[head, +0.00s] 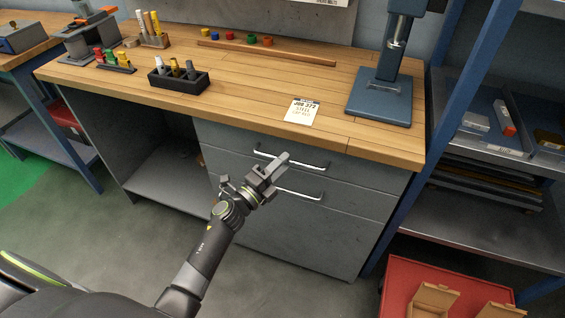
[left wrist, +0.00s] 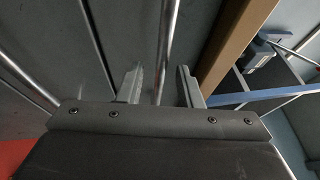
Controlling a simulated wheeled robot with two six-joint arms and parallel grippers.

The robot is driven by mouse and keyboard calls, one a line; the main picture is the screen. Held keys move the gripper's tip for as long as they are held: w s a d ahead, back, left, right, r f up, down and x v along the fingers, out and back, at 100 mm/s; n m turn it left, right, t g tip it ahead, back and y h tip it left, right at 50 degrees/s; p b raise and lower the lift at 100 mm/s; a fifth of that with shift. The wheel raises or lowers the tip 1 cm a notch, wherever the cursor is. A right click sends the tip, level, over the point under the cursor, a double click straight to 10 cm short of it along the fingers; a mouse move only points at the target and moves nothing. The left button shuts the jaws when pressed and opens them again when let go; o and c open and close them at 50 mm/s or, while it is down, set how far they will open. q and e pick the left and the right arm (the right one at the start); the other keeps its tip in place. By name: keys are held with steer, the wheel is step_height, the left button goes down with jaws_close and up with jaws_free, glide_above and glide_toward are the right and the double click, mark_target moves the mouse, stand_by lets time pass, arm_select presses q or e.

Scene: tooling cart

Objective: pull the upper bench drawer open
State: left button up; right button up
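The upper bench drawer (head: 225,134) is a grey front just under the wooden top, and it looks shut and flush. Its handle (head: 312,166) is a shiny horizontal bar, partly hidden by my left gripper (head: 277,166). In the left wrist view, my left gripper (left wrist: 158,87) is open, and the upper handle bar (left wrist: 167,45) runs between its two fingers with a gap on each side. Whether the bar lies fully between the fingertips in depth is hard to tell. My right gripper is not in view.
A lower drawer with its own bar handle (head: 305,196) lies just below. The wooden benchtop (head: 240,75) overhangs above. Blue shelving (head: 440,150) and a red box (head: 400,290) stand to the right. The floor in front of the drawers is clear.

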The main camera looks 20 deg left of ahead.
arm_select(q)
steer(key=shift+w+d, duration=0.15)
steer(key=shift+w, duration=0.1)
jaws_close()
stand_by(0.3)
